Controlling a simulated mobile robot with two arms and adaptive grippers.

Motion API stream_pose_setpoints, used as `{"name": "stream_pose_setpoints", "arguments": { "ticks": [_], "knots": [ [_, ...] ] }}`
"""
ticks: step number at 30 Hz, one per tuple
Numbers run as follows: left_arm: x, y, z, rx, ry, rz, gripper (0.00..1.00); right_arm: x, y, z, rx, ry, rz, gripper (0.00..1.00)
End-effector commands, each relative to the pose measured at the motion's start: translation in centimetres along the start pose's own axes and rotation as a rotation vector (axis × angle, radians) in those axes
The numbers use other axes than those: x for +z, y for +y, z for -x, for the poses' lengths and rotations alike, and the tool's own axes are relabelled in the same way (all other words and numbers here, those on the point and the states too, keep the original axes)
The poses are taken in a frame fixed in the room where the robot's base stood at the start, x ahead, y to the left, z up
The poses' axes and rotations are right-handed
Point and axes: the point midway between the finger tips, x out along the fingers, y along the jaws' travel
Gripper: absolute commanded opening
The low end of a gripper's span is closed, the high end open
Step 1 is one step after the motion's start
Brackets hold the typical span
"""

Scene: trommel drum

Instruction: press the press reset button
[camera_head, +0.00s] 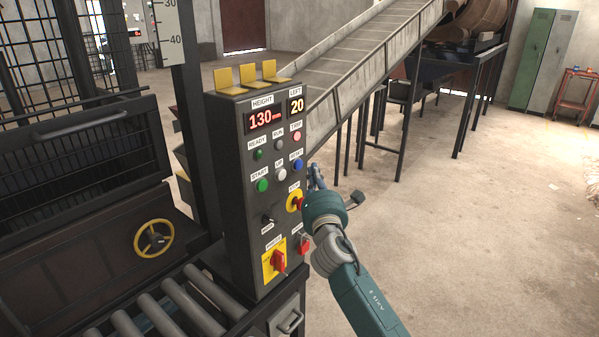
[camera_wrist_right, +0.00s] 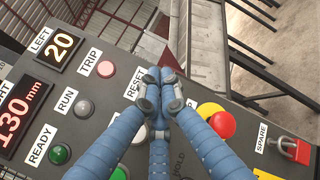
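The blue reset button (camera_head: 298,164) is on the front of the grey control panel (camera_head: 240,215), under the trip lamp (camera_head: 297,136). My right gripper (camera_head: 314,172) is just right of the button in the head view. In the right wrist view my gripper fingers (camera_wrist_right: 163,78) are together, with nothing seen between them. They point across the panel beside the RESET label (camera_wrist_right: 136,86) and cover the reset button. Whether they touch it cannot be told. The trip lamp looks pinkish red in the right wrist view (camera_wrist_right: 106,69). My left gripper is not in view.
The red stop button (camera_head: 297,203) on its yellow base is just below my right gripper. A red switch (camera_head: 278,261) on a yellow plate and a spare switch (camera_head: 303,243) sit lower. A conveyor (camera_head: 365,55) rises behind; open floor lies to the right.

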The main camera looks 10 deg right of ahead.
Motion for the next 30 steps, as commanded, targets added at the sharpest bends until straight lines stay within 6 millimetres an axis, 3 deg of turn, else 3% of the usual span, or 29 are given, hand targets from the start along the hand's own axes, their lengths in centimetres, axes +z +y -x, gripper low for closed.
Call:
{"name": "stream_pose_setpoints", "arguments": {
  "ticks": [9, 30],
  "knots": [
    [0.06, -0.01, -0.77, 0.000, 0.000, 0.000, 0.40, -0.75, 0.84, -1.06, 0.000, -0.001, 0.001, 0.00],
    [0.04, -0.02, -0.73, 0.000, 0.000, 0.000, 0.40, -0.73, 0.80, -1.05, 0.000, 0.000, 0.001, 0.00]
  ]
}}
